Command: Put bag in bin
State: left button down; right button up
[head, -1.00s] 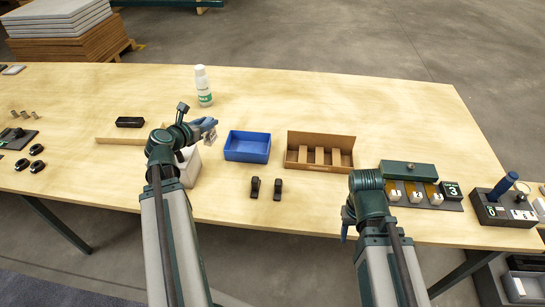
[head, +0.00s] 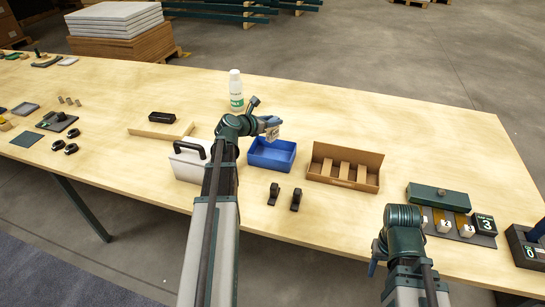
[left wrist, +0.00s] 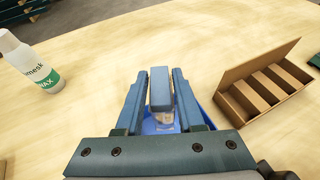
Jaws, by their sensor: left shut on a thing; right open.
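My left gripper (head: 270,123) is shut on a small clear bag (head: 271,133), which hangs below the fingers. The blue open bin (head: 272,165) is on the table, and the bag shows at its back edge, apparently above it. In the left wrist view the bag (left wrist: 163,117) is between the fingers, with part of the blue bin (left wrist: 199,108) behind and below it. The bin's floor is mostly hidden there. My right gripper (head: 373,262) is open and empty near the table's front edge, partly hidden by its own arm.
A cardboard tray with dividers (head: 345,184) stands right of the bin. Two black clips (head: 284,197) lie in front. A white case (head: 187,166) is left, beside my left arm. A white bottle (head: 236,90) stands behind. The table behind the cardboard tray is clear.

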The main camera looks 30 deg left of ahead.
aim_at(272, 141)
pick_arm(q)
jog(key=shift+f+b, duration=4.9)
jog(key=shift+f, duration=0.2)
jog(key=shift+r, duration=0.15)
jog(key=c, duration=1)
grip_release()
jog(key=shift+f, duration=0.2)
jog(key=o, duration=0.5)
jog(key=shift+r, duration=0.1)
